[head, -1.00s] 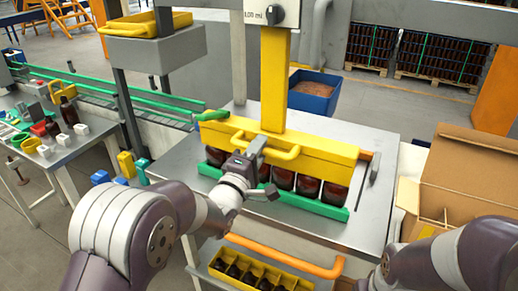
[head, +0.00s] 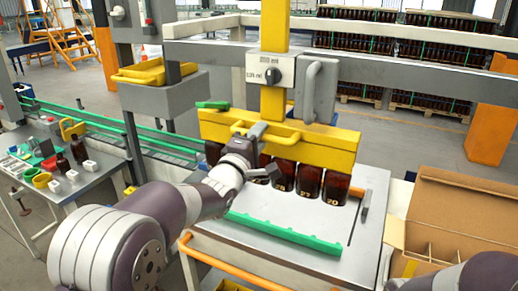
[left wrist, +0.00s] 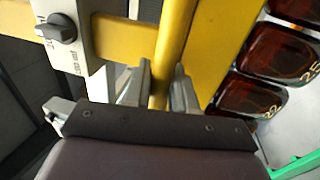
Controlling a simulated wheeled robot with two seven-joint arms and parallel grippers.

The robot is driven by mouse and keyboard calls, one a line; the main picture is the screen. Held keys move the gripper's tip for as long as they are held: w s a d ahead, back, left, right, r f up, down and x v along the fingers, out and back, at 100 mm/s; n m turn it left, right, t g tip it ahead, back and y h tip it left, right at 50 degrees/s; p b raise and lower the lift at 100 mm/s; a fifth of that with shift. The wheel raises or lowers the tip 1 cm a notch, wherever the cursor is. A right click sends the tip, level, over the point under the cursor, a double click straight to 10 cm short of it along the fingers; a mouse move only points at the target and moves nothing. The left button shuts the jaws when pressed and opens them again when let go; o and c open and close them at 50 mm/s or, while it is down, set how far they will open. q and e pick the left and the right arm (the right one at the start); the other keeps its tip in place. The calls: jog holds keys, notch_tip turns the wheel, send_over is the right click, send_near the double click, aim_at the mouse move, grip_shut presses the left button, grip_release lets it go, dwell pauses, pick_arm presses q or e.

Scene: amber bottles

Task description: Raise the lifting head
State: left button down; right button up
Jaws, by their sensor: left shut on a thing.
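The yellow lifting head (head: 310,150) hangs on its yellow post, with a row of amber bottles (head: 309,183) under it. My left gripper (head: 257,135) is shut on the yellow handle (head: 285,140) at the front of the head. In the left wrist view, the fingers (left wrist: 158,92) sit on either side of the yellow bar, with numbered bottles (left wrist: 250,95) at the right. My right arm shows at the lower right; its gripper is out of view.
An open cardboard box (head: 462,215) with dividers stands at the right. A grey box with a black knob (head: 273,72) is on the post. A side table (head: 70,185) at the left holds bottles and small parts. A grey beam (head: 400,65) crosses behind.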

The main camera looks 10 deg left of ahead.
pick_arm(q)
jog(key=shift+r, duration=1.1)
jog(key=c, duration=1.1)
grip_release()
jog(key=shift+o, duration=0.2)
jog(key=shift+s+f, duration=0.1)
jog(key=shift+f, duration=0.2)
jog(key=shift+s+a+f, duration=0.1)
jog(key=shift+s, duration=0.1)
jog(key=b+v, duration=0.4)
jog(key=v, duration=0.8)
jog(key=shift+s, duration=0.1)
